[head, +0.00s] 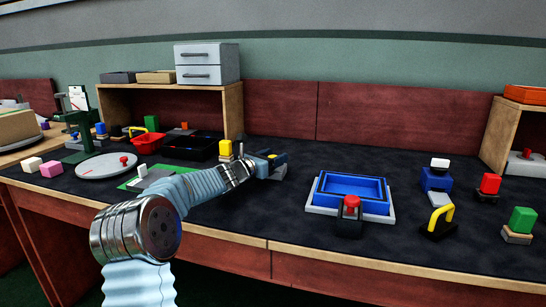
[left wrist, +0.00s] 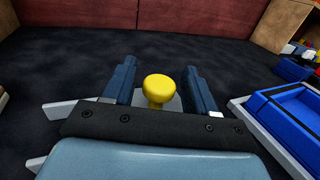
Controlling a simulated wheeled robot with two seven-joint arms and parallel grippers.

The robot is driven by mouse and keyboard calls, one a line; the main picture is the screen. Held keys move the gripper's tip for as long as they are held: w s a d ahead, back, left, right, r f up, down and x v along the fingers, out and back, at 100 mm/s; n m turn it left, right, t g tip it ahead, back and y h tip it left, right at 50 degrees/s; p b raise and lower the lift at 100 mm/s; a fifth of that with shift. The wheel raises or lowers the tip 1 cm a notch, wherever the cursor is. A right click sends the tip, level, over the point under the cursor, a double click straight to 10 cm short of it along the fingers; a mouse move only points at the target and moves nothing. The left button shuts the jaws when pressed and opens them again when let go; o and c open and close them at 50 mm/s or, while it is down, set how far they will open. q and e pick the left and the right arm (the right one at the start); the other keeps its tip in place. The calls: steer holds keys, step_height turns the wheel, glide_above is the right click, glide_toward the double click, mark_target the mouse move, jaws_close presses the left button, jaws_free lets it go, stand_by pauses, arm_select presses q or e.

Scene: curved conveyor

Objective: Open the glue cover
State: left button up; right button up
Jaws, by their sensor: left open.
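A yellow round-topped knob (left wrist: 159,88) rises from a pale grey part between the two dark fingers of my left gripper (left wrist: 160,85) in the left wrist view. The fingers are open, one on each side of the knob, and a gap shows beside it. In the head view my left gripper (head: 276,160) is low over the dark table, left of the blue tray, and a bit of yellow (head: 271,156) shows at it. The gripper hides most of what lies under it. No marking shows which part is the glue cover. My right gripper is not in view.
The blue tray (head: 318,205) with a red knob (head: 351,202) at its front stands right of the gripper. A yellow block (head: 225,147) stands just left of it. A yellow handle (head: 441,217) and coloured blocks are at the right. The table behind the tray is clear.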

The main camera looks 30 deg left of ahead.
arm_select(q)
jaws_close()
steer(key=a+p, duration=0.1)
steer(key=a, duration=0.1)
steer(key=s+a+p, duration=0.1)
steer(key=a, duration=0.2)
steer(key=a+p, duration=0.1)
steer(key=a, duration=0.1)
steer(key=shift+s+a, duration=0.3)
steer(key=shift+s, duration=0.1)
jaws_free()
steer(key=shift+s, duration=0.35)
steer(key=s, duration=0.4)
steer(key=s+a+b, duration=0.1)
steer(key=s, duration=0.3)
steer(key=s+a+b, duration=0.1)
steer(key=s, duration=0.4)
